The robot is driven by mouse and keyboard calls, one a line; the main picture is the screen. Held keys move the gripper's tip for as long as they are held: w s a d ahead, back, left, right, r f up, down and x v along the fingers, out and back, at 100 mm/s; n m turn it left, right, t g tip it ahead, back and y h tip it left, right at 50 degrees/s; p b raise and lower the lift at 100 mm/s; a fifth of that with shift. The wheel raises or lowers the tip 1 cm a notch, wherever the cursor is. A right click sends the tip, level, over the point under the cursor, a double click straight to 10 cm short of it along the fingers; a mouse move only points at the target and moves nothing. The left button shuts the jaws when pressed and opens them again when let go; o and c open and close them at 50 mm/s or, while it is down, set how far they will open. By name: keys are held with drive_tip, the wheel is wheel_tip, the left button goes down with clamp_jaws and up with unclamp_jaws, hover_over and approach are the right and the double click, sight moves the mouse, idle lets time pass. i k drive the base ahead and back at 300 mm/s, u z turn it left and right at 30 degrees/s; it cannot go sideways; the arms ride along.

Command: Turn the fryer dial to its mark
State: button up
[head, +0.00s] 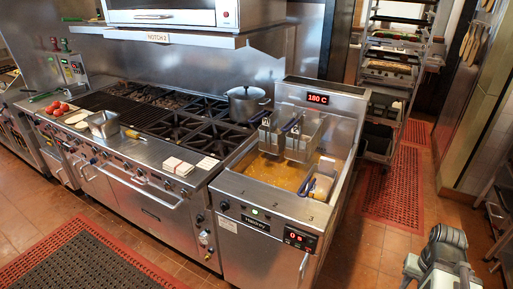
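The steel fryer (268,243) stands right of centre, its vat full of golden oil. A red display (317,98) on its back panel reads 180 C. Its front panel carries a black knob-like part (224,206) at the left and a black control box (300,238) with a red readout at the right. Which of these is the dial, and where its mark lies, is too small to tell. My grey gripper and arm (440,262) show at the bottom right, apart from the fryer across a strip of floor. The fingers cannot be made out clearly.
Two baskets (303,146) hang over the oil. A range with a pot (246,103) and a steel pan (103,124) adjoins the fryer on the left. A tray rack (393,80) stands behind right. Tiled floor (375,245) lies clear between my arm and the fryer.

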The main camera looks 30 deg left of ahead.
sight(223, 206)
drive_tip(key=u, duration=1.45)
drive_tip(key=i, duration=0.1)
drive_tip(key=z, duration=0.35)
